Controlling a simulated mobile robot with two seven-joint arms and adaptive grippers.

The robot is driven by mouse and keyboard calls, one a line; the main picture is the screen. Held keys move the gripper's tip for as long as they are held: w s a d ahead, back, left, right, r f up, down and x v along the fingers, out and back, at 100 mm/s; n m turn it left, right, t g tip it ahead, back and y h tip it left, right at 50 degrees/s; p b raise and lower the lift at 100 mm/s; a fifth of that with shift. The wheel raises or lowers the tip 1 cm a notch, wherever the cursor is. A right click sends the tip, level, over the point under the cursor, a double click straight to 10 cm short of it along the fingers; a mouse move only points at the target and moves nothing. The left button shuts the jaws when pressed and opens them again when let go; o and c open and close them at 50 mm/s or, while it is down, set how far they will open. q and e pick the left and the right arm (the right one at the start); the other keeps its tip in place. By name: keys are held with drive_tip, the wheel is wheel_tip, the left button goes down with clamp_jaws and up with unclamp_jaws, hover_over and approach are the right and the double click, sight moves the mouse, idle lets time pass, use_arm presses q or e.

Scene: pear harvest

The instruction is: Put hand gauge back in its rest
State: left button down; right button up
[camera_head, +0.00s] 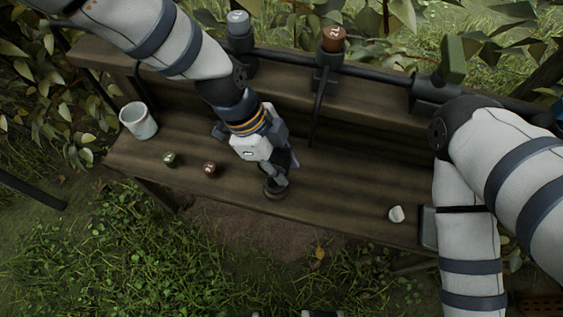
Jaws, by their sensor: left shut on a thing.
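My left gripper (276,178) reaches down to the front middle of the wooden bench and is shut on a small dark round piece (275,190). This piece may be the hand gauge, but the fingers cover part of it and I cannot tell its full shape. It is low over the bench top or touching it; I cannot tell which. No rest can be told for sure. My right arm comes in from the right and bends down, with its gripper out of view.
On the wooden bench (340,190) are a white pot (140,122), a small green item (170,159), a small brown item (210,169) and a small white cup (396,214). The rear rail carries a blue-grey-topped holder (238,24), a brown-topped holder (333,39) and a green block (453,58).

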use_arm(q)
drive_tip(key=shift+f, duration=0.1)
idle(0.4)
drive_tip(key=shift+f, duration=0.55)
drive_tip(key=shift+f+b, duration=0.4)
drive_tip(key=shift+f, duration=0.2)
drive_tip(key=c, duration=1.3)
unclamp_jaws()
drive_tip(key=v, duration=1.2)
drive_tip(key=shift+r, duration=0.1)
